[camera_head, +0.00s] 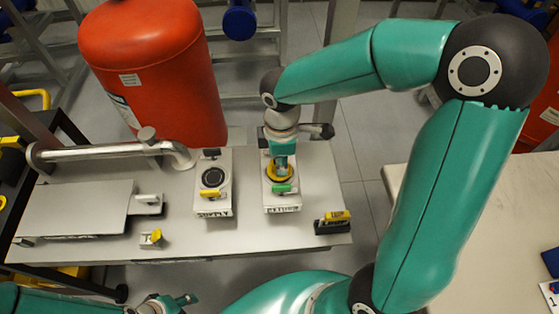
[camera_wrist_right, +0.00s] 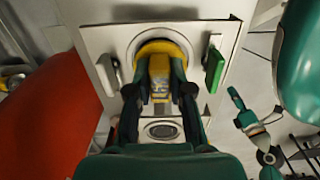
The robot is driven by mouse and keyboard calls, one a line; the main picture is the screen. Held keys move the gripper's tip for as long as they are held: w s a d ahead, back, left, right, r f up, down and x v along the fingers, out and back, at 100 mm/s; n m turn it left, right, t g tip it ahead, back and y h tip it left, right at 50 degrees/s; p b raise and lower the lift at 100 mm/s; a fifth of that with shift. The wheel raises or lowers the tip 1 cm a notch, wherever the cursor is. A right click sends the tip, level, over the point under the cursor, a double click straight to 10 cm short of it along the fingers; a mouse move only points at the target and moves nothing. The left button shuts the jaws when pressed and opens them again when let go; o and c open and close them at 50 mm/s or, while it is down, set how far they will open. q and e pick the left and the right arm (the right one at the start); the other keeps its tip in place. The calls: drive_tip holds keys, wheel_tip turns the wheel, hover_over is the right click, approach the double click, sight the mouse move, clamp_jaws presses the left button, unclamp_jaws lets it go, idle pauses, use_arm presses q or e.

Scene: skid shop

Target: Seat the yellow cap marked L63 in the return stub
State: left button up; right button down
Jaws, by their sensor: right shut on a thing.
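In the head view my right gripper (camera_head: 281,160) points down over the white return block (camera_head: 283,208). It is shut on a yellow cap (camera_head: 279,174), whose round rim shows at the return stub. In the right wrist view the fingers (camera_wrist_right: 160,90) grip the cap's upright tab from both sides. The tab of the cap (camera_wrist_right: 160,66) bears a marking that looks like 63; its start is unclear. The cap's flange lies over the pale ring of the stub (camera_wrist_right: 133,44); I cannot tell how deep it sits. My left gripper (camera_head: 170,302) is at the lower left, its opening unclear.
The supply block (camera_head: 225,188) with a black round top stands left of the return block. A green lever (camera_head: 284,188) is on the return block's near side. A yellow piece in a dark holder (camera_head: 333,226) stands at right. A red tank (camera_head: 150,65) rises behind.

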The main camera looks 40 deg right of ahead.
drive_tip(key=shift+f, duration=0.3)
idle(0.5)
drive_tip(key=c, duration=1)
unclamp_jaws()
drive_tip(key=shift+c, duration=0.6)
drive_tip(key=shift+s+r+p, duration=0.1)
drive_tip(key=shift+r+p, duration=3)
drive_tip(key=shift+r, duration=1)
drive_tip(key=shift+f, duration=0.1)
